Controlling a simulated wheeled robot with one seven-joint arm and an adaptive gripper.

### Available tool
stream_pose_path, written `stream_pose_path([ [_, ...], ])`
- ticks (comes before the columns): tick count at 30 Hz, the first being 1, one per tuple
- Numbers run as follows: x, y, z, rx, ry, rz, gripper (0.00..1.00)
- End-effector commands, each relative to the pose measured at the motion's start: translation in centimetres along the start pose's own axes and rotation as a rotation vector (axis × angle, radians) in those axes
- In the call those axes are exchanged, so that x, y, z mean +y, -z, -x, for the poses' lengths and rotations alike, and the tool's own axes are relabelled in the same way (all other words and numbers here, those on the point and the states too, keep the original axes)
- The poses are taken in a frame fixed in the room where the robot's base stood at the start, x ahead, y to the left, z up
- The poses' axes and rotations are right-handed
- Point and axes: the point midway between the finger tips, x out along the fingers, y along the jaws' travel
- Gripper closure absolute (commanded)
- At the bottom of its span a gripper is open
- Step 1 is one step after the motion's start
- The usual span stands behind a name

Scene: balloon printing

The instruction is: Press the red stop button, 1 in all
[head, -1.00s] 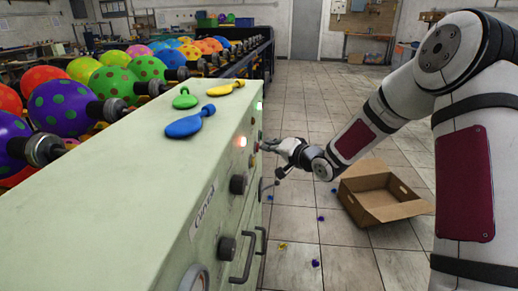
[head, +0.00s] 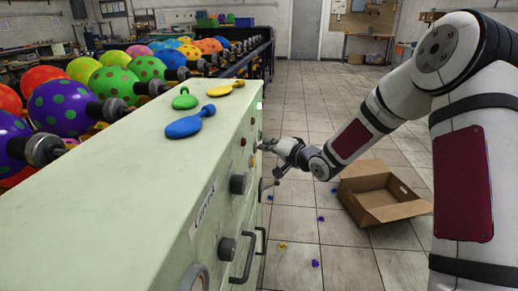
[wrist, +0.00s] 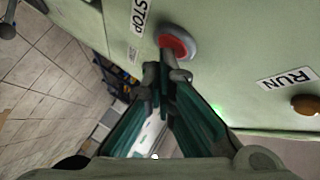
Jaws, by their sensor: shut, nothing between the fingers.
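The red stop button (wrist: 178,42) sits in a grey collar on the green cabinet face, beside a STOP label (wrist: 139,16) in the wrist view. My gripper (wrist: 163,74) is shut and empty, its fingertips at the lower edge of the button. They look to be touching or very close to it; contact is hard to tell. In the head view my gripper (head: 264,146) reaches the cabinet's right face from the right, and the fingertips partly hide what is there.
The green cabinet (head: 120,190) has dark knobs (head: 239,184), handles and an unlit lamp (head: 243,141). A RUN label (wrist: 286,79) is beside an orange-brown button (wrist: 305,103). Flat balloons lie on top. An open cardboard box (head: 380,195) stands on the floor; tiles around it are mostly clear.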

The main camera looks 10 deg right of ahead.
Motion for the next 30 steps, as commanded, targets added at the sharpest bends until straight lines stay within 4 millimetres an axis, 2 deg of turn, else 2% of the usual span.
stream_pose_path([
  [12,0.8,0.9,1.3,-0.001,0.001,-0.001,1.00],
  [23,1.0,1.0,1.4,0.000,0.000,0.000,1.00],
  [30,1.8,2.0,2.8,0.002,-0.001,-0.002,1.00],
])
